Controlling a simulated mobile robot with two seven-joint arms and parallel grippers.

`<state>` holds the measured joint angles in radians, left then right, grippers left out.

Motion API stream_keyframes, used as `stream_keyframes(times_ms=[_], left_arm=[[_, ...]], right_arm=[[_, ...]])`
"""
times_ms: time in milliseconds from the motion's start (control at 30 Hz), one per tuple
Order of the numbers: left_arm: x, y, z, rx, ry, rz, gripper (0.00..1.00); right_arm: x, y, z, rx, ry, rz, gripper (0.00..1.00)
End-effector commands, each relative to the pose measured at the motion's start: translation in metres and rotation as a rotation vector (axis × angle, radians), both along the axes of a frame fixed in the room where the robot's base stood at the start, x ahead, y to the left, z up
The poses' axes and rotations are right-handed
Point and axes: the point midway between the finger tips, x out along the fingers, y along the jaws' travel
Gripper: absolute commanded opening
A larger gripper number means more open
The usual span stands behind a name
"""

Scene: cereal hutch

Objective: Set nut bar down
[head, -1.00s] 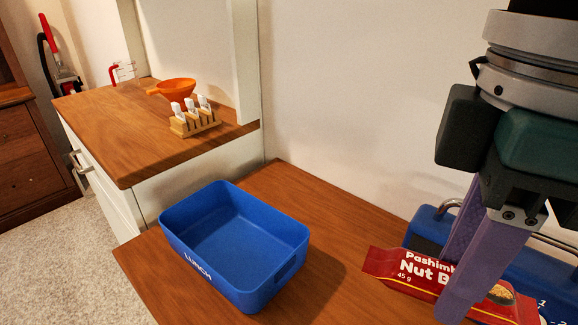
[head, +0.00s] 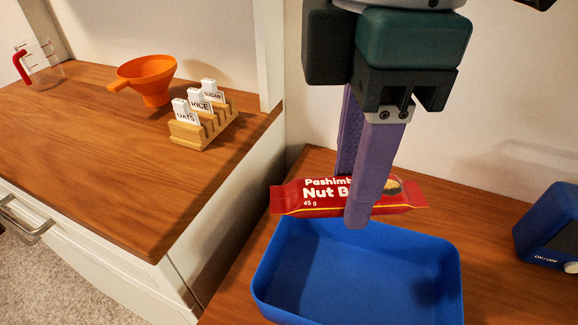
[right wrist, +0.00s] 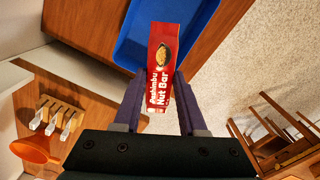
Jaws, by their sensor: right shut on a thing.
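The nut bar (head: 310,196) is a red packet with white lettering. My right gripper (head: 352,205) is shut on it and holds it level, over the far edge of the blue lunch box (head: 440,240) in the head view. The box is open at the top, and the part of its inside that shows is empty. In the right wrist view the nut bar (right wrist: 162,65) lies between the purple fingers, and part of the blue box (right wrist: 135,45) shows beyond it. My left gripper is not in view.
A blue device (head: 550,225) with a knob stands at the right on the wooden surface. On the higher wooden counter (head: 90,150) at the left are an orange funnel (head: 150,80), a wooden rack (head: 205,125) with labelled white tags and a measuring jug (head: 45,65).

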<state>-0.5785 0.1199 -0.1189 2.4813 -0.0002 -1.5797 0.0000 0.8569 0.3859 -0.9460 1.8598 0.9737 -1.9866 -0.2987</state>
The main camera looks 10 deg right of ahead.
Motion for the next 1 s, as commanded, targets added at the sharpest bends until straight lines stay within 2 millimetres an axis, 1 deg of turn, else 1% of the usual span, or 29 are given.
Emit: stream_keyframes(times_ms=[33, 167, 200, 300, 400, 500, 667, 800, 867, 1000], left_arm=[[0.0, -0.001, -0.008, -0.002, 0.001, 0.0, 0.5], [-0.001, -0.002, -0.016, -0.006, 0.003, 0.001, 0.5], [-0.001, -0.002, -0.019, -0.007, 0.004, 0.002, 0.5], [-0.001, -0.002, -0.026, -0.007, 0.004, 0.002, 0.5], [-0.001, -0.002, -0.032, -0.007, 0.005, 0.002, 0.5], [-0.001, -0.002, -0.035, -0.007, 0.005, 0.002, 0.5], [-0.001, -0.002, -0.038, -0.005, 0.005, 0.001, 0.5], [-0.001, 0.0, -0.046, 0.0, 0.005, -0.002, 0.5], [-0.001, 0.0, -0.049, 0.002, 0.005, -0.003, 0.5], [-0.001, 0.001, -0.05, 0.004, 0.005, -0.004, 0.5]], right_arm=[[-0.001, -0.001, -0.017, -0.002, 0.006, -0.002, 0.0], [-0.002, -0.001, -0.055, -0.004, 0.007, -0.002, 0.0], [-0.002, -0.001, -0.067, -0.004, 0.007, -0.002, 0.0], [-0.002, -0.001, -0.096, -0.004, 0.007, -0.001, 0.0], [-0.001, -0.001, -0.12, -0.003, 0.005, -0.002, 0.0], [-0.001, -0.001, -0.136, -0.002, 0.001, 0.0, 0.0], [0.0, 0.0, -0.149, -0.001, 0.001, -0.001, 0.0], [-0.001, -0.001, -0.172, -0.003, 0.002, -0.001, 0.0], [-0.001, 0.0, -0.181, -0.003, 0.002, -0.002, 0.0], [0.0, 0.0, -0.188, -0.002, -0.001, 0.0, 0.0]])
